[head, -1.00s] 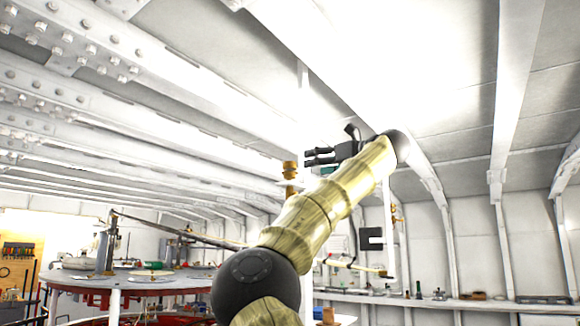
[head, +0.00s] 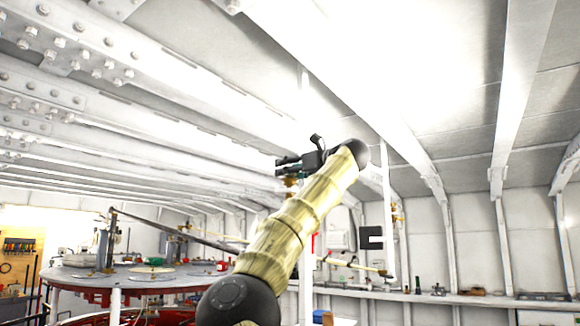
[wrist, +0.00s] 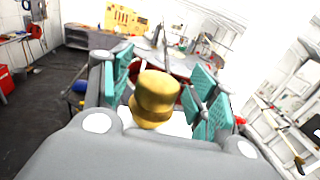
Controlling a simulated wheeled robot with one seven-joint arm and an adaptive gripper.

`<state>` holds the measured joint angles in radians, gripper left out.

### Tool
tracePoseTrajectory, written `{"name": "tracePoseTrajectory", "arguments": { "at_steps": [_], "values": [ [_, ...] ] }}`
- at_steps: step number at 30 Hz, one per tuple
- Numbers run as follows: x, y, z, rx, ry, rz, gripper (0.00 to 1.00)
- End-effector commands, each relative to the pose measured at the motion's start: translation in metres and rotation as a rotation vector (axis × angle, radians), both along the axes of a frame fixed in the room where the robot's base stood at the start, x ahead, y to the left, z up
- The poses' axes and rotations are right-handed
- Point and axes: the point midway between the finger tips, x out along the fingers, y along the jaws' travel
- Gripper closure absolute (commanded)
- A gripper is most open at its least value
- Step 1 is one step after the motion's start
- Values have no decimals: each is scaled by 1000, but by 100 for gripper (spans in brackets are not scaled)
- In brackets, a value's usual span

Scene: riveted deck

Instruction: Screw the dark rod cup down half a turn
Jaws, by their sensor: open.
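A stepped brass-coloured cup (wrist: 154,98) stands between the teal finger pads of my gripper (wrist: 163,86) in the wrist view. Clear space shows beside it on the right; on the left it is close to the pad, and I cannot tell if they touch. In the head view the brass piece (head: 290,183) shows just below the dark fingers of my gripper (head: 286,165), partly hidden by my arm. The jaws are open. No dark cup can be made out; the only cup-like piece at my gripper looks brass. Its lower end and what it sits on are hidden.
A large round table (head: 135,279) with a red underside stands at the lower left. A bench (head: 450,297) with small items runs along the right wall. White ceiling beams slope close above my arm. Open dark floor (wrist: 50,105) lies at left in the wrist view.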

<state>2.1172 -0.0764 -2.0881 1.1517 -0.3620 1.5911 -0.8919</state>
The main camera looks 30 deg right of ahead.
Motion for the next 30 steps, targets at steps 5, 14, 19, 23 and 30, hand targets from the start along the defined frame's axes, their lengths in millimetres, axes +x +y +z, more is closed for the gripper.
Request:
{"name": "tracePoseTrajectory", "arguments": {
  "at_steps": [5, 14, 19, 23, 30],
  "values": [
    [3, 1, 0, 0, 0, 0, 40],
    [3, 0, 0, 1, 0, 0, 60],
    [3, 0, 0, 1, 0, -1, 87],
    [3, 0, 0, 1, 0, -3, 87],
    [3, 1, -2, 0, -1, -55, 87]
  ]
}}
